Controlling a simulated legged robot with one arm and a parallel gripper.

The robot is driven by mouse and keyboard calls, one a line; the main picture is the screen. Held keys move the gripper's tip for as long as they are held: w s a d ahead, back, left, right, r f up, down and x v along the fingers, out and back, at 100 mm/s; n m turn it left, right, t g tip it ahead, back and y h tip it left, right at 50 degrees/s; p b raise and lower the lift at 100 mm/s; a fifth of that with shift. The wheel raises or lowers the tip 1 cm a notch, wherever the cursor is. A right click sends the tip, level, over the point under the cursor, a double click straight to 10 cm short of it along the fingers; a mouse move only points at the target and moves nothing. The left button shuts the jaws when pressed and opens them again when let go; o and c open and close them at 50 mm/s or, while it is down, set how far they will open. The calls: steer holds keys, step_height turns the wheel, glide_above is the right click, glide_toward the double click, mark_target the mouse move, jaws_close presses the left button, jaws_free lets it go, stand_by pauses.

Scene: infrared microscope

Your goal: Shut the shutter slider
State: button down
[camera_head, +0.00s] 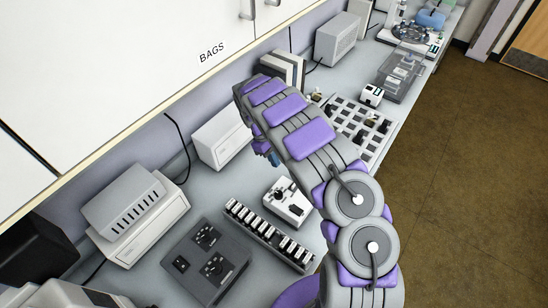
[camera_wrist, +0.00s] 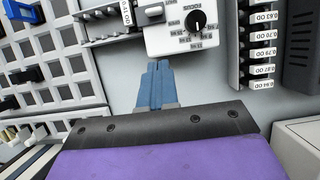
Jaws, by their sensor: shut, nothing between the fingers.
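A white box with a black rotary knob (camera_wrist: 195,20) and printed markings around it is at the top of the wrist view. A small grey slider-like handle (camera_wrist: 153,11) sits near its left edge; I cannot tell for sure whether it is the shutter slider or how it is set. In the head view the white box (camera_head: 290,208) stands on the bench, left of my arm. My gripper (camera_wrist: 158,68) is shut and empty, its blue fingertips just below the box in the picture, apart from the handle. In the head view my gripper (camera_head: 274,158) is mostly hidden behind my arm.
A rack of labelled filters (camera_head: 268,237) stands beside the white box. A dark grey control unit (camera_head: 207,262) is to its left. A white grid tray (camera_head: 347,128) with dark parts lies beyond my arm. Several instruments line the wall under the cabinet (camera_head: 120,60).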

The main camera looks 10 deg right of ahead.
mark_target(293, 186)
steer(key=x, duration=0.6)
steer(key=shift+s+a+f+b, duration=0.15)
steer(key=shift+a+f+b, duration=0.1)
steer(key=shift+a+b, duration=0.1)
steer(key=s+d, duration=0.1)
steer(key=d, duration=0.2)
steer(key=shift+s+r, duration=0.2)
steer(key=shift+s, duration=0.2)
steer(key=shift+s+d, duration=0.3)
steer(key=shift+a, duration=0.5)
steer(key=shift+s+d+r+p, duration=0.1)
steer(key=shift+s+d+p, duration=0.2)
steer(key=shift+d, duration=0.15)
steer(key=shift+s+d+p, duration=0.25)
steer(key=shift+d+p, duration=0.05)
steer(key=shift+d, duration=0.15)
steer(key=shift+s+d, duration=0.25)
steer(key=shift+s, duration=0.05)
steer(key=shift+a+f, duration=0.1)
steer(key=shift+f, duration=0.1)
steer(key=shift+a, duration=0.1)
